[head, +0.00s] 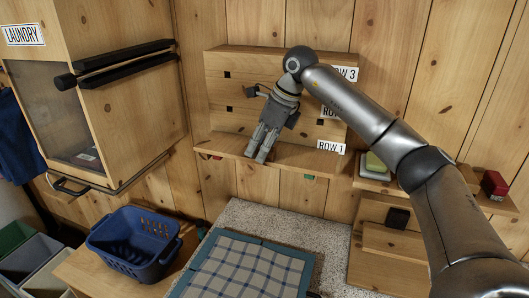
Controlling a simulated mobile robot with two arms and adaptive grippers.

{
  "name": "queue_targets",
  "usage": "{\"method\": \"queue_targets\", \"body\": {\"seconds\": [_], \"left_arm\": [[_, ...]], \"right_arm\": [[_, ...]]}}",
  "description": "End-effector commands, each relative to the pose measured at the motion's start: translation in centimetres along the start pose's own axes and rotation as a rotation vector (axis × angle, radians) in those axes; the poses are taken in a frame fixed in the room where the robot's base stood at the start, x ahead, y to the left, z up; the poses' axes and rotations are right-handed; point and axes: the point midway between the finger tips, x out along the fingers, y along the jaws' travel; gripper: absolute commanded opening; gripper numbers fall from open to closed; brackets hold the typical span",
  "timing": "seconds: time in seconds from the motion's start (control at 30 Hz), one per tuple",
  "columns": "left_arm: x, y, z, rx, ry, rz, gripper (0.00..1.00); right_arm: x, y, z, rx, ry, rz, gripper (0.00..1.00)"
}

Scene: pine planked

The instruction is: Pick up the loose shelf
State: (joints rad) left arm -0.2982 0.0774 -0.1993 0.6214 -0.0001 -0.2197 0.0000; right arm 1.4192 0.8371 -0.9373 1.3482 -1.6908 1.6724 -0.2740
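A wooden shelf board (305,160) runs along the bottom of a pine back panel (225,95) with dark square slots. A ROW 1 label (331,147) sits at its right end. I cannot tell whether this board is loose or fixed. My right gripper (257,154) reaches in from the right and points down, its fingertips at the board's front edge in the picture. The fingers look close together, with a narrow gap. Whether they touch or hold the board is unclear. My arm partly covers the panel and the ROW 2 label. My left gripper is not in view.
A laundry cabinet (125,110) with black bars stands at left. Below are a blue basket (133,243) and a checked cloth (245,270) on a speckled surface. At right are a small ledge with a sponge-like block (376,163), a red item (494,184) and another wooden board (393,241).

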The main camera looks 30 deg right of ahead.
Motion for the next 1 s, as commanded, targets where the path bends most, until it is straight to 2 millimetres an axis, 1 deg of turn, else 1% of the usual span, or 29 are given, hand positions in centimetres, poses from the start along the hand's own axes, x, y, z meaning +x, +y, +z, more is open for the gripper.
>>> {"method": "queue_targets", "body": {"seconds": [0.03, 0.2, 0.3, 0.6, 0.73, 0.87, 0.97, 1.0], "left_arm": [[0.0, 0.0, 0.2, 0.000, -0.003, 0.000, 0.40], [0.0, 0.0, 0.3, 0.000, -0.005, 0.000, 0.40], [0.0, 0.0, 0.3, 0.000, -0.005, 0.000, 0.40], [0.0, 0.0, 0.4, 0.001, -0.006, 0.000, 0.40], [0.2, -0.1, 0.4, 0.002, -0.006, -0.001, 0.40], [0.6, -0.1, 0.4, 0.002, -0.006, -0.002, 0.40], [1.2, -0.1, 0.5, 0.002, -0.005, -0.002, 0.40], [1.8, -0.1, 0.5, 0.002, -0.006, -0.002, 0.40]], "right_arm": [[0.0, 0.0, 0.0, 0.000, 0.000, 0.000, 0.33], [0.0, 0.0, 0.0, 0.000, 0.000, 0.000, 0.11], [0.0, 0.0, 0.0, 0.000, 0.000, 0.000, 0.00], [-0.2, 0.0, 0.1, -0.001, -0.003, -0.001, 0.00], [-0.6, 0.0, 0.3, -0.001, -0.004, -0.001, 0.00], [-1.7, -0.1, 0.8, 0.000, -0.005, -0.002, 0.00], [-3.1, 0.0, 1.4, -0.001, -0.006, -0.002, 0.00], [-3.8, 0.2, 0.9, -0.001, -0.007, -0.004, 0.00]]}}
